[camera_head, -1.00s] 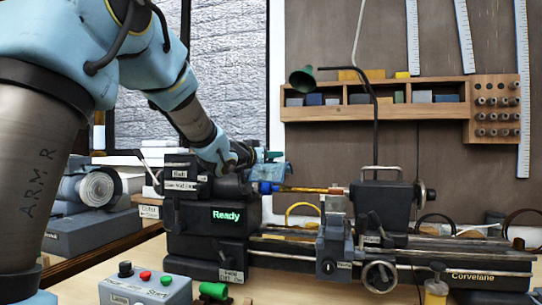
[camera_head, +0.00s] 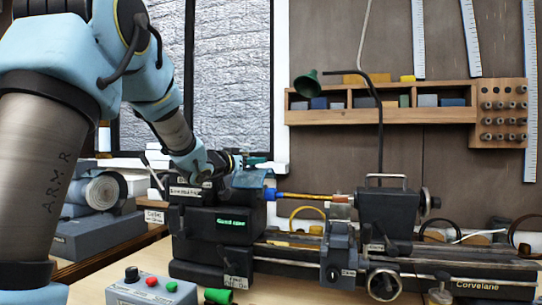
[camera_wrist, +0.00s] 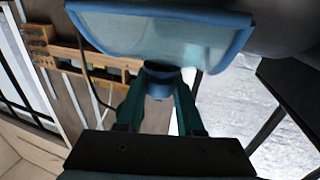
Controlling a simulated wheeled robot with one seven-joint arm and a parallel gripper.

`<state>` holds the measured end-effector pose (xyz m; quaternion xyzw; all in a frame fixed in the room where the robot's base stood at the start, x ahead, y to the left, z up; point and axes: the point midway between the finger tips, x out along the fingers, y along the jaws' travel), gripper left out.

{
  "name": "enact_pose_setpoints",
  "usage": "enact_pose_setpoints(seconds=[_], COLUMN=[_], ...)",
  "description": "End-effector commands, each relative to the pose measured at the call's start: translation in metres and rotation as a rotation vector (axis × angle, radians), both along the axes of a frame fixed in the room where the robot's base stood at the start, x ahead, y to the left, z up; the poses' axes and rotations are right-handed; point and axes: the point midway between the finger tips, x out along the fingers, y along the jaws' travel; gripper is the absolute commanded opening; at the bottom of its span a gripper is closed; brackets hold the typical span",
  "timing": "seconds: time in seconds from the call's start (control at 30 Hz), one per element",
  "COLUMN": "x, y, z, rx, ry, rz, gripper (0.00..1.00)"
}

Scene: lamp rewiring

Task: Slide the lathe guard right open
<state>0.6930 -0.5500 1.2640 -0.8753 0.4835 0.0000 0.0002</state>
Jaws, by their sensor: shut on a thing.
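The lathe guard (camera_head: 252,179) is a translucent blue shield. It sits over the right end of the dark headstock (camera_head: 207,213), left of the bare rod in the lathe. In the wrist view the guard (camera_wrist: 160,38) spans the top, with a darker blue rim. My gripper (camera_head: 257,161) is at the guard's upper edge. In the wrist view my gripper (camera_wrist: 159,88) has its two teal fingers shut on a round blue knob (camera_wrist: 159,78) just below the guard's rim. The fingertips are partly hidden behind the knob.
A brass-coloured rod (camera_head: 303,196) runs right from the headstock to the tailstock (camera_head: 388,215). A grey button box (camera_head: 150,290) and a green cylinder (camera_head: 218,296) stand in front. A wooden rack (camera_head: 400,114) hangs on the wall behind. A window is at left.

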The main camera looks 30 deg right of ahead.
Motion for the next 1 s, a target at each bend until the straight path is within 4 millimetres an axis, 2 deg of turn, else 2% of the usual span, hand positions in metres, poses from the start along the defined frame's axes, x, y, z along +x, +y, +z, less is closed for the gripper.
enact_pose_setpoints(seconds=[0.1,0.2,0.53,0.57,0.8,1.0], x=[0.018,0.025,0.026,0.026,0.026,0.026], y=[0.019,0.026,0.028,0.027,0.028,0.028], z=[0.003,0.003,0.001,0.001,0.001,0.000], rx=[0.001,0.000,-0.002,-0.002,-0.001,-0.001], ry=[0.001,-0.001,0.000,0.000,0.000,-0.001], rz=[0.003,0.000,-0.004,-0.004,-0.003,-0.003], gripper=[0.00,0.00,0.00,0.38,0.65,0.66])
